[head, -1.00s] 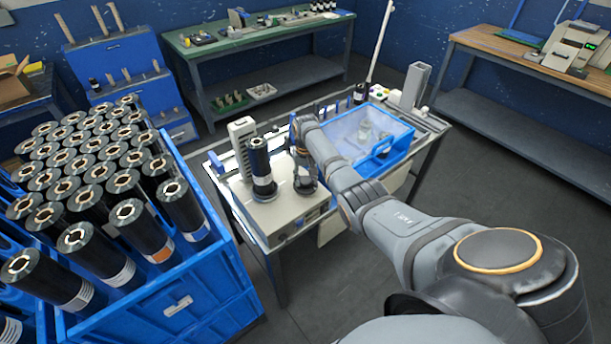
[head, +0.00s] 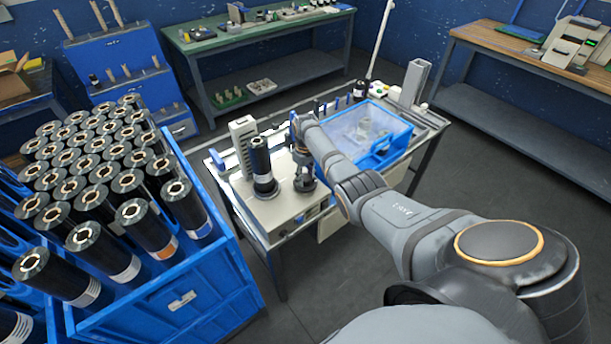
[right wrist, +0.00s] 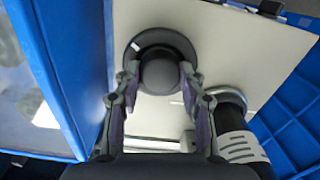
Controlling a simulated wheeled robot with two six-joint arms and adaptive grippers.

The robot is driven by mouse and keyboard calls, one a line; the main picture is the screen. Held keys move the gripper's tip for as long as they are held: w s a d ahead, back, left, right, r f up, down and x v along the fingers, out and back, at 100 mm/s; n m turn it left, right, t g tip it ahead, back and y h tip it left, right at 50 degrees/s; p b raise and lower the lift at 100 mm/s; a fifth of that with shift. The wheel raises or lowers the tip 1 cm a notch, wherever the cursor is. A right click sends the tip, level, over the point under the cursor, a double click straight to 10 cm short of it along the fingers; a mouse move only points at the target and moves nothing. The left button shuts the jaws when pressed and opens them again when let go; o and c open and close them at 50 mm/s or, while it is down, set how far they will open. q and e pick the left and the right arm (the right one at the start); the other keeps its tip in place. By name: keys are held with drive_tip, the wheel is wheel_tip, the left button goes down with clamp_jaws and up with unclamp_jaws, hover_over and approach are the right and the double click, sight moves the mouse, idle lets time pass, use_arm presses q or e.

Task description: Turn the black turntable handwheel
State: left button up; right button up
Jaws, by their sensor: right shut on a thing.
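The black turntable handwheel (right wrist: 150,41) is a dark round disc with a rounded knob on the pale top of the machine (right wrist: 225,40). My right gripper (right wrist: 160,73) is shut on it, with one finger on each side of the knob. In the head view my right gripper (head: 304,167) points down onto the handwheel (head: 304,185), which it partly hides. A black film roll (head: 261,162) stands upright beside the handwheel, to its left; its white label (right wrist: 240,146) shows in the right wrist view. My left gripper is not in view.
A clear-lidded blue bin (head: 372,135) stands right of the machine, close to my right forearm. A large blue crate (head: 205,290) full of upright black rolls stands at left. The machine is on a narrow table (head: 428,122). Dark floor lies open at right.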

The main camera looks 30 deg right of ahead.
sight(306, 177)
idle(0.4)
drive_tip(key=o, duration=1.1)
drive_tip(key=shift+o, duration=0.2)
drive_tip(key=shift+r, duration=0.1)
wheel_tip(306, 177, up, 12)
